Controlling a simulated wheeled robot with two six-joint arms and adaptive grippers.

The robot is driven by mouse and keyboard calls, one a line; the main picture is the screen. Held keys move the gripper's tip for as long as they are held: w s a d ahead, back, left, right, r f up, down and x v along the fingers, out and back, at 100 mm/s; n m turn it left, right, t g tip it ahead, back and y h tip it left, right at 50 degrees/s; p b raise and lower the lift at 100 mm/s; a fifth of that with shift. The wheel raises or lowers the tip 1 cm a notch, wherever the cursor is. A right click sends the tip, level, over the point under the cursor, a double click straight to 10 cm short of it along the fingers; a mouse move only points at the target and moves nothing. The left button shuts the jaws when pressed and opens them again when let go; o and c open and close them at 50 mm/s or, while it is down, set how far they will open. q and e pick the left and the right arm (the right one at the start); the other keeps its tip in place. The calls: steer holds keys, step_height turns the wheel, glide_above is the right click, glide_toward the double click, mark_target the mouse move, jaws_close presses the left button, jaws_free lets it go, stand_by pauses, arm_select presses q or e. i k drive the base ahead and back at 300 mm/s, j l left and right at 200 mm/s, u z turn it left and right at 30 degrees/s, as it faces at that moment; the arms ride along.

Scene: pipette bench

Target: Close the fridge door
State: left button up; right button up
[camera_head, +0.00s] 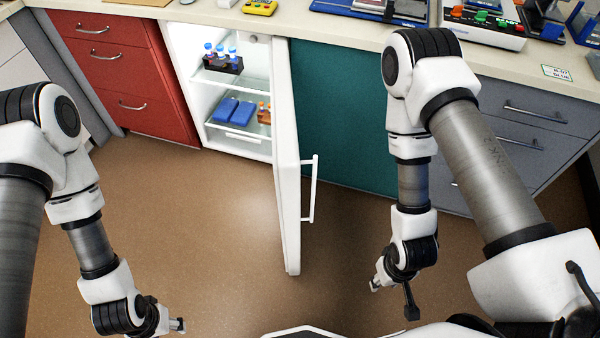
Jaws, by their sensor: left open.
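The fridge (182,50) is a small white unit under the counter, and its inside is lit and visible. Its white door (287,190) stands open, swung out toward me, with its edge facing me. A white bar handle (312,190) is on the right side of the door. My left gripper (180,326) is open and empty at the lower left, well apart from the door. My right gripper (376,284) is low, to the right of the door and handle, and apart from them. Its fingers are small and partly hidden, so its opening is unclear.
Inside the fridge are a dark tube rack (222,63) and blue boxes (235,110). Red drawers (120,70) flank it on the left, a teal panel (335,110) on the right. The brown floor (200,220) is clear. The counter (340,30) holds lab equipment.

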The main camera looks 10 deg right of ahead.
mark_target(286, 162)
steer(key=i+l+u, duration=0.15)
steer(key=l, duration=0.35)
steer(key=i+l+u, duration=0.2)
steer(key=l, duration=0.35)
steer(key=l+u, duration=0.15)
steer(key=l, duration=0.4)
steer(key=k+l, duration=0.45)
steer(key=l, duration=0.25)
steer(key=k+l+z, duration=0.1)
steer(key=k+l, duration=0.15)
steer(key=l, duration=0.15)
steer(key=k+l, duration=0.2)
steer(key=l, duration=0.15)
